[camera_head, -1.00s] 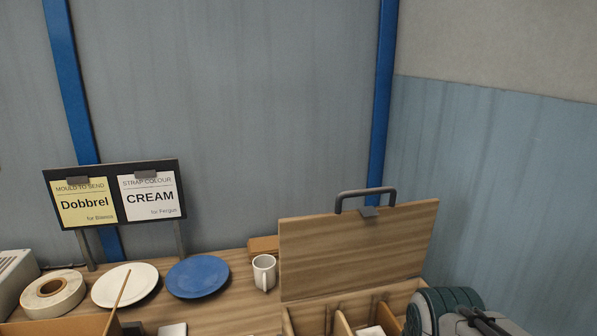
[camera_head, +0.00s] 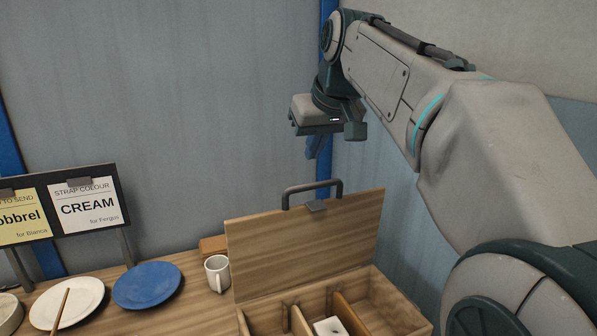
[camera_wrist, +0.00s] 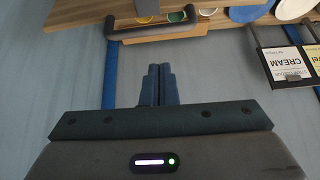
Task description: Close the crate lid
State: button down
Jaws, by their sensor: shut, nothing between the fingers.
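The wooden crate (camera_head: 262,325) stands on the bench at the lower middle of the head view, cut off by the bottom edge. Its wooden lid (camera_head: 305,245) stands open, nearly upright at the crate's back, with a dark handle (camera_head: 312,186) and a grey latch plate on its top edge. My gripper (camera_head: 316,152) hangs above the handle in the head view, fingers pointing down, apart from the lid. In the wrist view its fingers (camera_wrist: 158,68) are together and empty, and the lid's handle (camera_wrist: 110,28) shows beyond them.
The crate has wooden dividers and a white item (camera_head: 330,327) inside. A white mug (camera_head: 217,274), a blue plate (camera_head: 147,285) and a cream plate (camera_head: 66,302) stand to its left. A sign board (camera_head: 88,207) stands behind the plates. A wall is behind the bench.

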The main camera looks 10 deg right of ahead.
jog(key=shift+s+f+x, duration=0.1)
jog(key=shift+s+x, duration=0.1)
jog(key=shift+x, duration=1.55)
jog(key=shift+s+f+x, duration=0.15)
jog(key=shift+x, duration=1.55)
jog(key=shift+d, duration=0.15)
jog(key=shift+d+f+t, duration=0.1)
jog(key=shift+t, duration=0.2)
